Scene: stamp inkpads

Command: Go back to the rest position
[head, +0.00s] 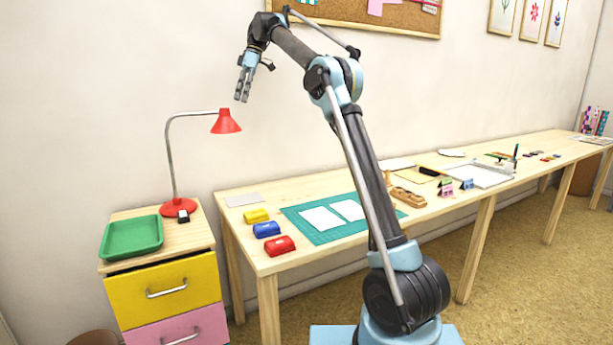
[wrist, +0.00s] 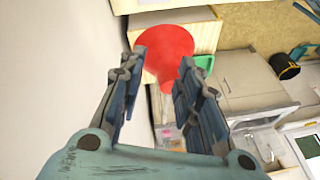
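My gripper (head: 243,97) is raised high at the upper left in the head view, well above the table and above the red lamp's shade, fingers pointing down. In the wrist view its two fingers (wrist: 162,62) stand apart with nothing between them, so it is open and empty. The red lamp shade (wrist: 166,42) shows beyond the fingers there. On the table's left end lie a yellow inkpad (head: 256,216), a blue inkpad (head: 266,230) and a red inkpad (head: 280,246).
The red lamp (head: 226,122) stands on the drawer cabinet (head: 165,297) beside a green tray (head: 130,251). A green mat (head: 328,236) with two white sheets lies on the long table (head: 238,187). A corkboard (head: 400,17) hangs on the wall behind my arm.

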